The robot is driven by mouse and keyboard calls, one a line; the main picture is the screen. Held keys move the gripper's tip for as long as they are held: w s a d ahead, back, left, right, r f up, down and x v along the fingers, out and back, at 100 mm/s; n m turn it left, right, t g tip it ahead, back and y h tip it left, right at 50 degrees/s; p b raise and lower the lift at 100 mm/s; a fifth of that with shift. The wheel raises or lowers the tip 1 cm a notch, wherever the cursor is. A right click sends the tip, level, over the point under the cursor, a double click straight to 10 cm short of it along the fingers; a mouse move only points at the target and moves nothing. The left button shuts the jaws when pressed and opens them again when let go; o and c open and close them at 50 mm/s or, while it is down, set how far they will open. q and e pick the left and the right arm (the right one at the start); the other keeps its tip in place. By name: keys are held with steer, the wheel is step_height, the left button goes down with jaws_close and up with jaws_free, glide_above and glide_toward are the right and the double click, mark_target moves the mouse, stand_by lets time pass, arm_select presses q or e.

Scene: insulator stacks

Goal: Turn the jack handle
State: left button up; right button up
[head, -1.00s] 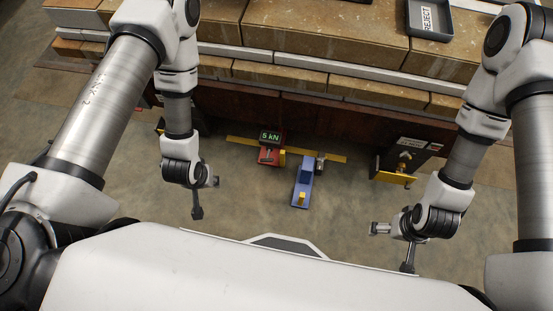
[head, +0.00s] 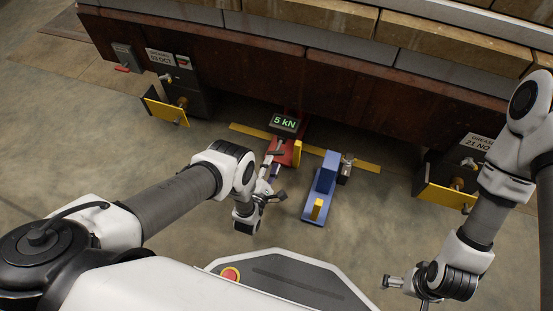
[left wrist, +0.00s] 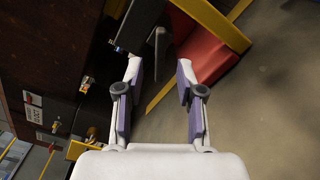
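A red jack (head: 285,152) stands on the floor, with a display reading 5 kN (head: 284,123) on top and a yellow part on its right side. In the left wrist view its red body (left wrist: 200,45) lies beyond the fingers. A dark, narrow lever-like piece (left wrist: 160,45) stands past the gap between the fingertips; I cannot tell for sure that it is the handle. My left gripper (left wrist: 157,65) is open and empty, just in front of the jack. In the head view it (head: 270,180) partly covers the jack's near end. My right gripper (head: 390,282) is far off at lower right; its fingers are unclear.
A blue unit (head: 320,185) with a yellow tip stands right of the jack. Floor in front is clear.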

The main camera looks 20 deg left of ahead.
mark_target(276, 155)
arm_select(q)
steer(key=w+b, duration=0.2)
steer(key=w, duration=0.2)
steer(key=shift+w+f, duration=0.15)
steer(key=shift+w, duration=0.5)
jaws_close()
steer(key=shift+m, duration=0.3)
